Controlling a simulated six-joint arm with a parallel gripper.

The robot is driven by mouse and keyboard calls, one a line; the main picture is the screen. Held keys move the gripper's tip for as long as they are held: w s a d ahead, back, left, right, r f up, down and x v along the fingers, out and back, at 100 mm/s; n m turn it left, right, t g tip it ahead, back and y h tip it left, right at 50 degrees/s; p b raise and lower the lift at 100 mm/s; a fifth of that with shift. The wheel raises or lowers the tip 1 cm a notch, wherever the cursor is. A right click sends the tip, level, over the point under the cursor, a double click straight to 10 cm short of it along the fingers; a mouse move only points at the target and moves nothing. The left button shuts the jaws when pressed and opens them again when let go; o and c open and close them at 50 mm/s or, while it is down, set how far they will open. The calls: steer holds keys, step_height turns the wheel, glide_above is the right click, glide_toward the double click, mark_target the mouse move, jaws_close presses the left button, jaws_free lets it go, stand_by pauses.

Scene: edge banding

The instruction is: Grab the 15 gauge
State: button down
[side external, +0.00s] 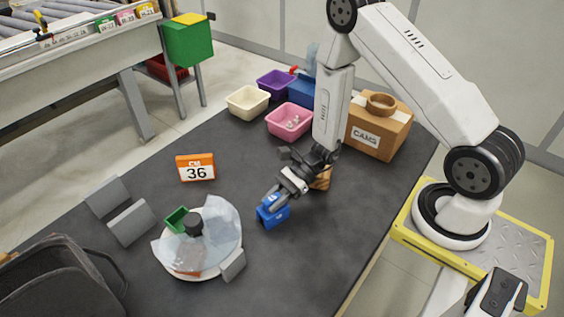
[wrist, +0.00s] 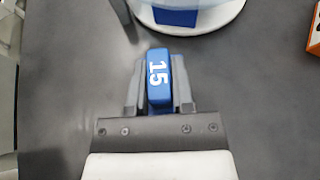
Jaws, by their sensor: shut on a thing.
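The 15 gauge is a blue block (wrist: 158,80) with a white "15" on its top, seen between my fingers in the wrist view. In the side external view the blue gauge (side external: 272,211) sits at or just above the dark table, right of the round white plate. My gripper (wrist: 158,97) is shut on it, one finger on each side. In the side view my gripper (side external: 280,200) comes down from the upper right and covers part of the gauge. I cannot tell whether the gauge touches the table.
A round white plate (side external: 165,255) with a clear cover stands left of my gripper. An orange "36" sign (side external: 196,168), grey blocks (side external: 131,222) and a dark bin (side external: 65,285) lie further left. Pink (side external: 289,121) and cream (side external: 248,102) bins and a cardboard box (side external: 378,128) stand behind.

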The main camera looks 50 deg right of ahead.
steer(key=shift+r, duration=0.2)
steer(key=shift+r, duration=4.85)
